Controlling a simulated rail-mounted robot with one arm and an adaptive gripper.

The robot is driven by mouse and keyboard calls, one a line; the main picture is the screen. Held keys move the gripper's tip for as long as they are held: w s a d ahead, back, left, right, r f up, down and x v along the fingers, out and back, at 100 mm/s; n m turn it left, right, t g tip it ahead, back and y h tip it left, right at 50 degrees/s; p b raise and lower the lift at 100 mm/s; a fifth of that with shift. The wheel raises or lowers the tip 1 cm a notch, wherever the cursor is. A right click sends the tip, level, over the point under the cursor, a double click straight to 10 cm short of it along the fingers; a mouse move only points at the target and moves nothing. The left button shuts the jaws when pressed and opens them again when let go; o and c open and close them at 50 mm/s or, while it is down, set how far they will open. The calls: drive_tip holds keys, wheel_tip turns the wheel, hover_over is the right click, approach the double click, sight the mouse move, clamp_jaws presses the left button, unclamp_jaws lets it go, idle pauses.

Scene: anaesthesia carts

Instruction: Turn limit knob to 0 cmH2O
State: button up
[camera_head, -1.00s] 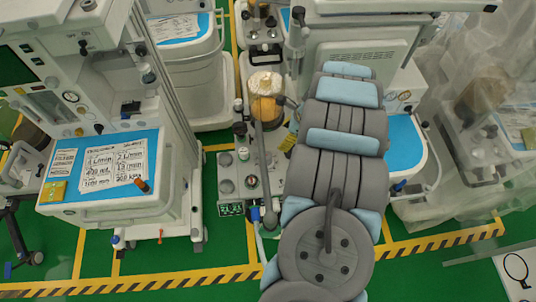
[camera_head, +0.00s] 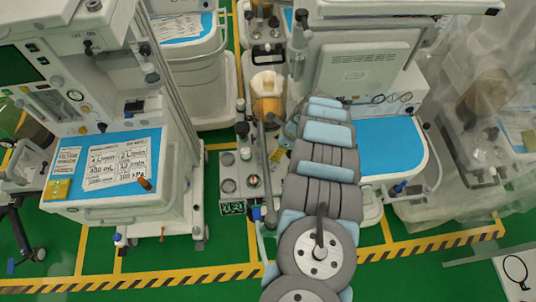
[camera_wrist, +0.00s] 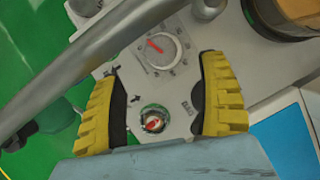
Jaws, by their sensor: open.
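A grey dial with a red pointer (camera_wrist: 158,46) and printed marks around it sits on a pale panel in the wrist view. I cannot tell which one is the limit knob. My gripper (camera_wrist: 160,66) has two yellow ribbed fingers, spread apart, with nothing held. The fitting shows between the fingers and the dial near the line of their tips. In the head view the panel (camera_head: 239,190) is left of my arm, which largely hides my gripper.
A grey tube (camera_wrist: 70,70) crosses the wrist view at left, close to the left finger. An amber canister (camera_head: 267,100) stands behind the panel. A cart with a blue top and label sheets (camera_head: 118,165) is at left. Another blue-topped cart (camera_head: 395,150) is at right.

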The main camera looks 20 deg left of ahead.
drive_tip(key=shift+x, duration=2.1)
drive_tip(key=shift+b+x, duration=0.7)
drive_tip(key=shift+x, duration=1.25)
drive_tip(key=shift+d, duration=0.1)
drive_tip(key=c, duration=1.2)
